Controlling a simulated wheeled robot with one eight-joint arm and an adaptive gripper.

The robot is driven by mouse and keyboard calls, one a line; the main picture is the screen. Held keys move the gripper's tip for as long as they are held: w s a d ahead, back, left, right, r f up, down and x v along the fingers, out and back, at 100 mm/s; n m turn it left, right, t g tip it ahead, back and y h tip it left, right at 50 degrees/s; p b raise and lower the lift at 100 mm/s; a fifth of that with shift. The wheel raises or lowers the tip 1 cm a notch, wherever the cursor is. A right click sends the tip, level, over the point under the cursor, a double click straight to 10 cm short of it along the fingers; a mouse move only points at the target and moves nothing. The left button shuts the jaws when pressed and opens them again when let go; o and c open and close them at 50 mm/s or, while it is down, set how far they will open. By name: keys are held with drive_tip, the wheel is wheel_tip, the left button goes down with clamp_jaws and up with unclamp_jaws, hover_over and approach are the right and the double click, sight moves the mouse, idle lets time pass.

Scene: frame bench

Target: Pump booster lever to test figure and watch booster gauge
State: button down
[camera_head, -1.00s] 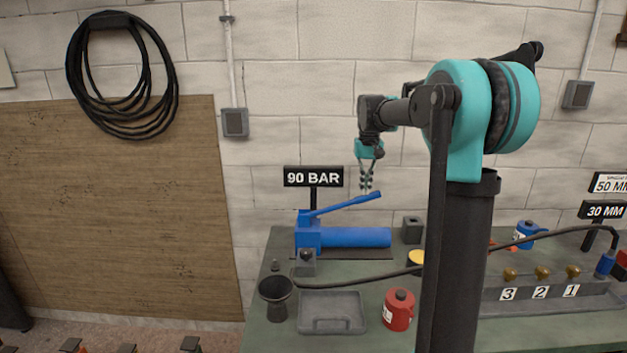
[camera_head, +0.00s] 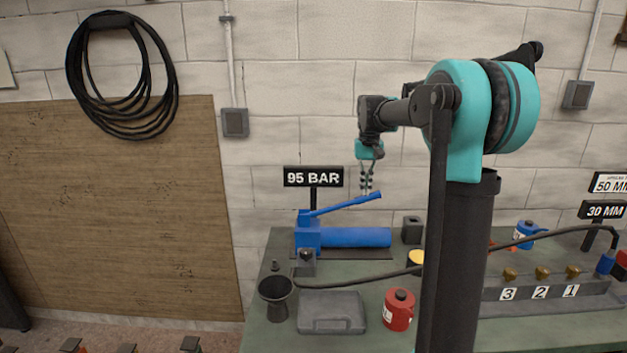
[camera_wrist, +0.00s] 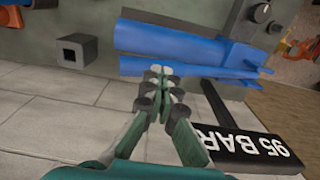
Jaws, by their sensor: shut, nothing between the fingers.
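The blue booster pump (camera_head: 345,237) stands on the green bench. Its blue lever (camera_head: 345,204) slopes up to the right, and in the wrist view the lever (camera_wrist: 185,66) and pump body lie just beyond my fingertips. The gauge sign (camera_head: 313,177) behind the pump reads 95 BAR; it also shows in the wrist view (camera_wrist: 240,145). My gripper (camera_head: 366,188) is shut and empty, pointing down at the lever's free end. I cannot tell whether the fingertips touch the lever.
A red canister (camera_head: 398,310), a dark cup (camera_head: 277,298) and a grey case (camera_head: 331,312) stand in front of the pump. A black hose (camera_head: 370,281) crosses the bench towards a numbered valve block (camera_head: 545,294). A small dark square block (camera_head: 412,230) stands right of the pump.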

drive_tip(key=shift+f, duration=3.4)
drive_tip(key=shift+r, duration=3.5)
drive_tip(key=shift+r, duration=2.5)
